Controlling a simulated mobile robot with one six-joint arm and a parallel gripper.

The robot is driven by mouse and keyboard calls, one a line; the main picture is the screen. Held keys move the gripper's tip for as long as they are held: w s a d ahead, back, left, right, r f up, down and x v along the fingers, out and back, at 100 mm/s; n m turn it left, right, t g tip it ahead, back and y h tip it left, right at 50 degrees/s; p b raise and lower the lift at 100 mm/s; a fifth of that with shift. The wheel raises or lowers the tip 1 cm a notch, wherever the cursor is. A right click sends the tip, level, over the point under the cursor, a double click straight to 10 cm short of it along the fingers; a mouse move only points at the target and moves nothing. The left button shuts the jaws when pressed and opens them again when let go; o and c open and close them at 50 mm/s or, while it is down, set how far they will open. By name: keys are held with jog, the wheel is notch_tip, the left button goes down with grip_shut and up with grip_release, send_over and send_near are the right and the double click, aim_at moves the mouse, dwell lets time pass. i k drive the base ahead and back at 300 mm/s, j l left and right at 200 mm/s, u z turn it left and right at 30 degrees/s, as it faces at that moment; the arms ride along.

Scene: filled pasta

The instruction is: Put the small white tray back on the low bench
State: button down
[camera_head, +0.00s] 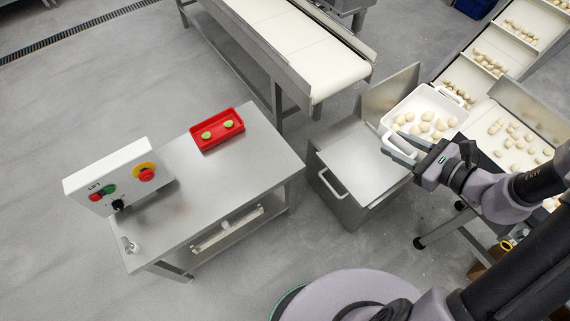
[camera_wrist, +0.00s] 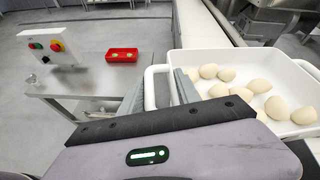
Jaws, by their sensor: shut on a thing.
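The small white tray (camera_head: 401,104) holds several pale pasta pieces (camera_head: 426,121). It hangs in my gripper near the conveyor, over the right side of a steel box. It also shows at the right of the wrist view (camera_wrist: 235,57). My gripper (camera_head: 402,146) is shut on the tray's near handle (camera_wrist: 150,88); the exact finger contact is partly hidden. The tray looks about level. A low steel bench (camera_head: 243,168) stands to the left, apart from the tray; it also shows in the wrist view (camera_wrist: 88,80).
On the bench are a red tray (camera_head: 203,147) with two green pieces and a control box (camera_head: 105,175) with buttons. A steel box (camera_head: 350,157) with a handle stands between bench and tray. Conveyors (camera_head: 300,45) run behind and at right (camera_head: 495,110). The bench's middle is clear.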

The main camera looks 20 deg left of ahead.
aim_at(236, 172)
jog(key=k+j+u, duration=0.1)
jog(key=j+u, duration=0.25)
jog(key=k+j+u, duration=0.1)
jog(key=j+u, duration=0.65)
jog(key=j+z, duration=0.3)
jog(key=j, duration=0.15)
jog(key=j+z, duration=0.3)
jog(key=j, duration=0.15)
